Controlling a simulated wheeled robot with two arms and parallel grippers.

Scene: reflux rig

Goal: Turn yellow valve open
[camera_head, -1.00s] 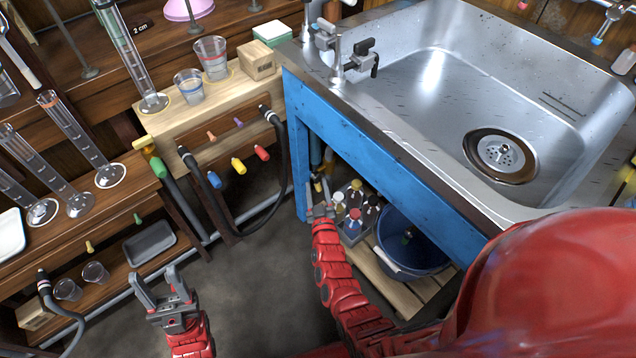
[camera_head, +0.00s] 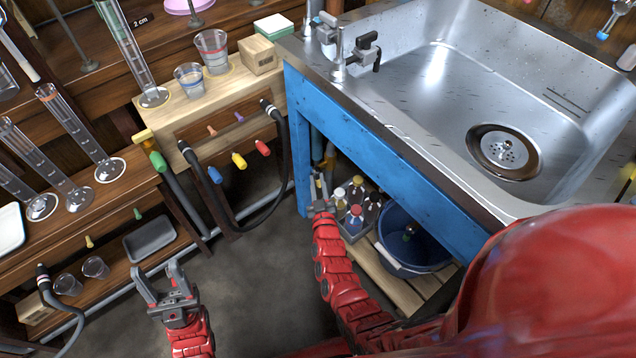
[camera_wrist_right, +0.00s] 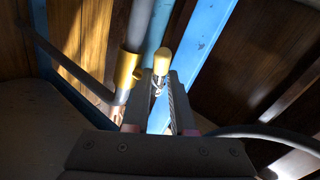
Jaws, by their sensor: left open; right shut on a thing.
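In the right wrist view, the yellow valve handle (camera_wrist_right: 163,61) sticks up between the fingers of my right gripper (camera_wrist_right: 158,92). The gripper is shut on it. A brass-coloured fitting (camera_wrist_right: 125,72) on a grey pipe is just to its left. In the head view, my right gripper (camera_head: 319,187) is under the sink's blue frame, by the pipe; the handle is hard to make out there. My left gripper (camera_head: 165,287) is open and empty above the floor at lower left.
The blue sink frame (camera_head: 385,150) is above and right of my right gripper. Several bottles (camera_head: 356,215) and a blue bucket (camera_head: 415,238) stand close by on a low shelf. A wooden bench with coloured knobs (camera_head: 239,160) and a black hose (camera_head: 283,170) is to the left.

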